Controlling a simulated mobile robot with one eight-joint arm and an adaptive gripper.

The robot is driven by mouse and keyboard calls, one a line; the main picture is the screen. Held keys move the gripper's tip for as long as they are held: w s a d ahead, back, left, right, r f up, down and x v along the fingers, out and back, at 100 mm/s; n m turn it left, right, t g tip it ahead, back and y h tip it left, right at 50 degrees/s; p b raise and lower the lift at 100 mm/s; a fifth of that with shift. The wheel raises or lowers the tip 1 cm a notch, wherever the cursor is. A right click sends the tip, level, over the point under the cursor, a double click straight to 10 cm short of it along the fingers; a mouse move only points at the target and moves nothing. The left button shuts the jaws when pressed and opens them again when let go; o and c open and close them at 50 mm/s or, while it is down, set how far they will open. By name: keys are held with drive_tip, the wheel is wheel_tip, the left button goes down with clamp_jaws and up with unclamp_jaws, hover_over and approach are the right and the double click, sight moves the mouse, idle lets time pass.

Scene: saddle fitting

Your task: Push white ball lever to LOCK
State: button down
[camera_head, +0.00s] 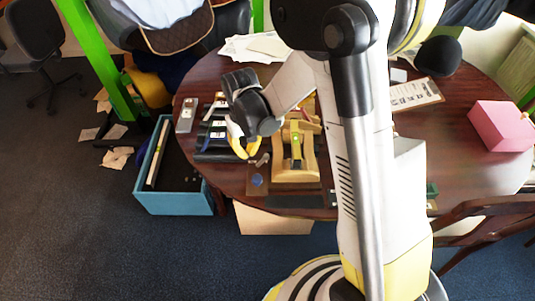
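A yellow-tan fixture (309,165) stands on a brown board near the front edge of the round dark wooden table (230,185). A small pale lever-like part (262,160) shows at its left side, just below my gripper. I cannot make out a white ball or a LOCK mark at this size. My gripper (246,149), dark with yellow at the fingers, points down left of the fixture, close to the pale part. I cannot tell whether they touch. The finger gap is hidden by the gripper's own body. My arm hides the fixture's right surroundings.
Several dark cases (213,135) lie left of my gripper. A blue knob (257,181) sits on the board's left front. Papers (255,47) lie at the back, a clipboard (414,94) and pink box (501,126) at right. A blue bin (173,201) stands on the floor.

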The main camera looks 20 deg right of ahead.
drive_tip(key=shift+d, duration=0.1)
idle(0.3)
drive_tip(key=shift+s+d, duration=0.15)
drive_tip(key=shift+d, duration=0.35)
wheel_tip(320, 180, up, 7)
drive_tip(key=p, duration=0.4)
idle(0.5)
drive_tip(key=s+d+r+m+t, duration=0.1)
drive_tip(key=s+d+r+t, duration=0.2)
drive_tip(key=s+r, duration=0.4)
drive_tip(key=s+d+r+m+t, duration=0.1)
drive_tip(key=s+d+r+t, duration=0.3)
drive_tip(key=s+r, duration=0.4)
wheel_tip(320, 180, up, 2)
drive_tip(key=shift+r, duration=0.15)
